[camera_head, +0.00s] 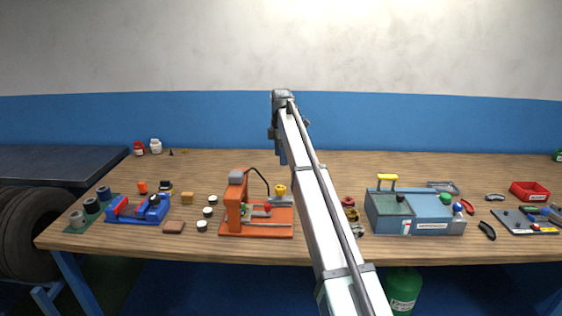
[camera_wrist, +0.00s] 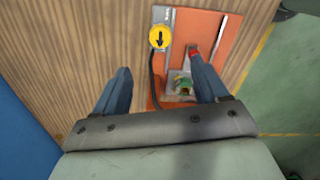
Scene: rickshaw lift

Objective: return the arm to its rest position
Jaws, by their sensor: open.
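My arm (camera_head: 322,195) reaches up and over the wooden workbench (camera_head: 330,170). My gripper (camera_head: 280,150) hangs from the arm's far end, largely hidden by the arm in the head view. In the wrist view my gripper (camera_wrist: 158,62) points down with its two blue fingers wide apart. Nothing is held between them. Below it is an orange base plate (camera_wrist: 222,35) with a yellow round knob (camera_wrist: 158,38) marked with a black arrow. In the head view the orange press-like device (camera_head: 236,205) stands just left of the arm.
A blue vise (camera_head: 140,210) and small blocks lie to the left. A blue-grey box (camera_head: 412,212) with a yellow handle stands right of the arm. A red tray (camera_head: 530,191) and tools lie farther right. The rear of the bench is mostly clear before the blue wall (camera_head: 420,120).

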